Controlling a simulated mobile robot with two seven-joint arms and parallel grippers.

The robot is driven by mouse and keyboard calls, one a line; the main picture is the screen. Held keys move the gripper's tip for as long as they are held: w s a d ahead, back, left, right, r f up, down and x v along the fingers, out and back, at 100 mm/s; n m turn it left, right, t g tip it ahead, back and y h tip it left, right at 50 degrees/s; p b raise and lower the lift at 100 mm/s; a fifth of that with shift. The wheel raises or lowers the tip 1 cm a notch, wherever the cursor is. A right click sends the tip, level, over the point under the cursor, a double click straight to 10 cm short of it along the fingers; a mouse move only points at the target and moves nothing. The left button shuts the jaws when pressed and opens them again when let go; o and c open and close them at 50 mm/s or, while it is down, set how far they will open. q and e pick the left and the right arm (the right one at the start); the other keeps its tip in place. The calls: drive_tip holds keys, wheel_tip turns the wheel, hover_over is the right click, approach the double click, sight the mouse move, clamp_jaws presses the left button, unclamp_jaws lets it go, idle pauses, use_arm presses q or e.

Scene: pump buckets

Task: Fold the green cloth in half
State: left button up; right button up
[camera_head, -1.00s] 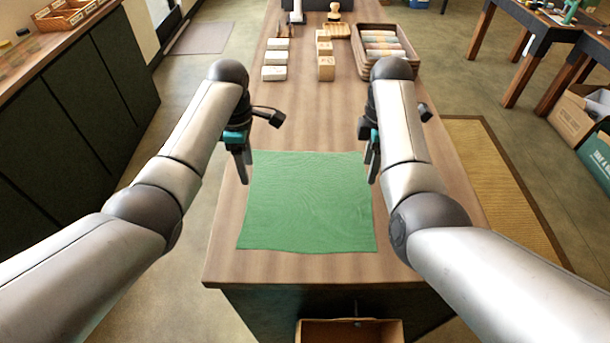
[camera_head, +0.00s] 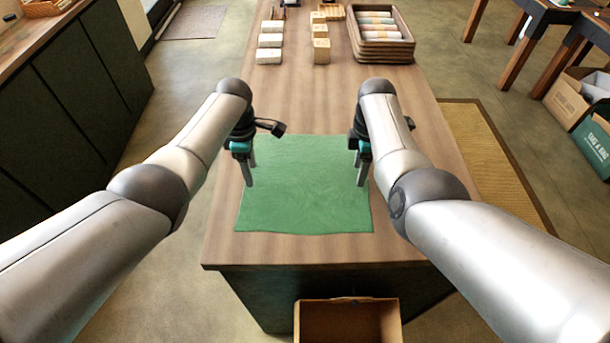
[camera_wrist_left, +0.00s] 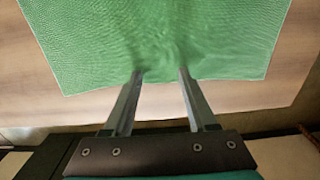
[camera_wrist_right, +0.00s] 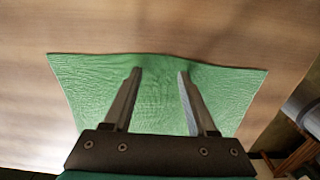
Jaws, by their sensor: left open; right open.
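The green cloth (camera_head: 305,190) lies spread out and unfolded near the front end of the wooden table, its near edge slightly wavy. My left gripper (camera_head: 250,184) is over the cloth's left edge, pointing down. In the left wrist view its fingers (camera_wrist_left: 161,73) are apart, with the tips at the cloth's edge and slight wrinkles between them. My right gripper (camera_head: 361,184) is over the cloth's right edge, pointing down. In the right wrist view its fingers (camera_wrist_right: 160,72) are apart over the cloth (camera_wrist_right: 90,85). Whether the tips touch the cloth is unclear.
An open drawer (camera_head: 347,320) sticks out below the front edge.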

use_arm(q)
drive_tip(key=shift+f, duration=0.15)
use_arm(e)
drive_tip(key=shift+f, duration=0.15)
use_arm(q)
drive_tip(key=shift+c, duration=0.3)
use_arm(e)
drive_tip(key=shift+c, duration=0.3)
use_arm(q)
clamp_jaws()
use_arm(e)
clamp_jaws()
idle(0.4)
